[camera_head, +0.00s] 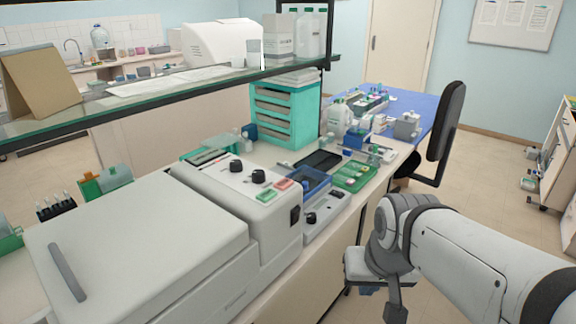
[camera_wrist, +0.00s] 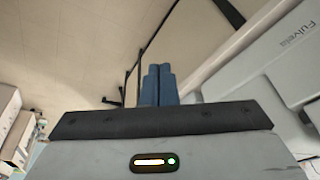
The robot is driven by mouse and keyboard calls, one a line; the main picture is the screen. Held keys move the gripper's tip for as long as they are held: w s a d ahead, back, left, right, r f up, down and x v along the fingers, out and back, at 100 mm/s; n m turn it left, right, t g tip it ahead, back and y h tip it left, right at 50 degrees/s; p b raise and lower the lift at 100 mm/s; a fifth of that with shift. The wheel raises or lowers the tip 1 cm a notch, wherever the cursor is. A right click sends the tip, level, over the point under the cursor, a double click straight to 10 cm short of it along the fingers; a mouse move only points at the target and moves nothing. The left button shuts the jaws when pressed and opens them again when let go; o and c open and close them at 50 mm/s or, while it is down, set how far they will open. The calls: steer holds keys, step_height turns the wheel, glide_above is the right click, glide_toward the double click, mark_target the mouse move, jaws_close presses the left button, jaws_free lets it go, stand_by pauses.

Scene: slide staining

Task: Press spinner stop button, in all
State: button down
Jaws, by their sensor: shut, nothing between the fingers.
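The spinner appears to be the large white machine (camera_head: 140,240) with a closed lid on the bench in the head view. Its sloped panel carries two black knobs, a green button (camera_head: 266,196) and a red button (camera_head: 286,183), which looks like the stop button. Nothing covers the buttons. My gripper (camera_wrist: 157,70) shows blue fingers together and empty in the wrist view. It points past the bench toward the floor, apart from the buttons. In the head view my arm is right of the bench, and the fingers are not clearly visible.
A glass shelf (camera_head: 200,80) runs above the back of the bench. A smaller device (camera_head: 312,218) and a green tray (camera_head: 355,176) stand right of the spinner. A black chair (camera_head: 447,125) stands farther back. The floor right of the bench is mostly open.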

mark_target(286, 185)
steer(key=w+a+r+m+t+y+p, duration=0.1)
steer(key=w+a+r+t+y+p, duration=0.1)
steer(key=w+a+r, duration=0.5)
steer(key=w+a+r+m+t+y+p, duration=0.1)
steer(key=w+a+r+p, duration=0.3)
steer(key=w+a+r, duration=0.4)
steer(key=w+r+m+t, duration=0.1)
steer(key=w+r, duration=0.3)
steer(key=w, duration=0.3)
steer(key=shift+w+r+t+y, duration=0.15)
steer(key=shift+w+t+y, duration=0.05)
steer(key=shift+t+y, duration=0.2)
step_height(286, 185, down, 9)
steer(key=b, duration=0.7)
steer(key=shift+r, duration=0.1)
steer(key=shift+f+b, duration=0.45)
